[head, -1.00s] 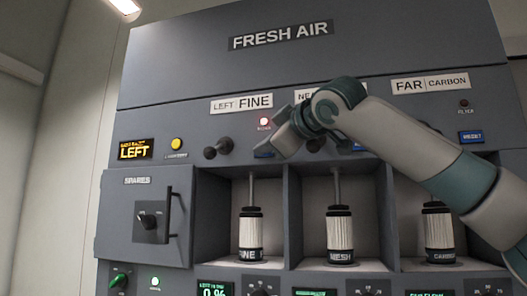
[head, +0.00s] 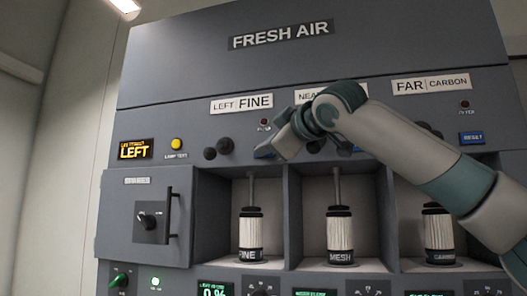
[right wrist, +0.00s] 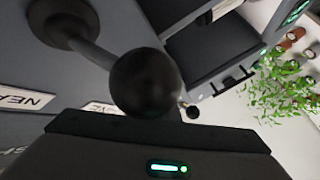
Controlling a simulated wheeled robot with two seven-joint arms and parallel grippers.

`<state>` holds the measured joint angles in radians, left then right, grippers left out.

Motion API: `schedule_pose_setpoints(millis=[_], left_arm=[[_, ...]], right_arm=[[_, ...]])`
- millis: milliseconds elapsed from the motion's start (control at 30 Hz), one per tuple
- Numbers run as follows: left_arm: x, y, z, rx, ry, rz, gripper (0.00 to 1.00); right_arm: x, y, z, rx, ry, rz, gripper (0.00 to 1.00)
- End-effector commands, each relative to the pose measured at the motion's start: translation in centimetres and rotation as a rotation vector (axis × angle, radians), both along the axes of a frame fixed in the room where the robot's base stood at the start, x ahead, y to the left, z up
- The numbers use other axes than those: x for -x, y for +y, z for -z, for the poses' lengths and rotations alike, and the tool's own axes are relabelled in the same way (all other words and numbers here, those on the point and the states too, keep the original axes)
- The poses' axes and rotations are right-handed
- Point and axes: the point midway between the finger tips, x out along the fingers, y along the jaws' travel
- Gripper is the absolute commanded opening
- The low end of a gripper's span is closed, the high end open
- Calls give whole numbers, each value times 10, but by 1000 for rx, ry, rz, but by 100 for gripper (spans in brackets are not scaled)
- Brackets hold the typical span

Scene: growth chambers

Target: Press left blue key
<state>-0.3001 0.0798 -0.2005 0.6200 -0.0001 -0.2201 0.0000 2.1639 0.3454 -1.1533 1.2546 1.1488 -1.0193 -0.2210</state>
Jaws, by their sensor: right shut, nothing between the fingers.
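The left blue key (head: 263,154) is on the grey panel under the LEFT FINE label (head: 241,104). Only part of it shows, because my right gripper (head: 277,149) is in front of it. The gripper is shut and empty, with its tips at the key; I cannot tell whether they touch it. The small lamp (head: 264,122) above the key is dark. In the right wrist view a black ball knob (right wrist: 146,83) stands close in front of the gripper body. My left gripper is not in view.
Black ball knobs (head: 225,146) stick out left of the key. The far blue key (head: 471,138) sits at the right. Below are open bays with the FINE filter (head: 250,234) and MESH filter (head: 339,234). A yellow lamp test button (head: 176,144) is left of the knobs.

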Motion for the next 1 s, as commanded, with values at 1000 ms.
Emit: schedule_pose_setpoints(millis=[1000], left_arm=[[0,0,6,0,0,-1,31]], right_arm=[[14,4,0,0,-1,1,0]])
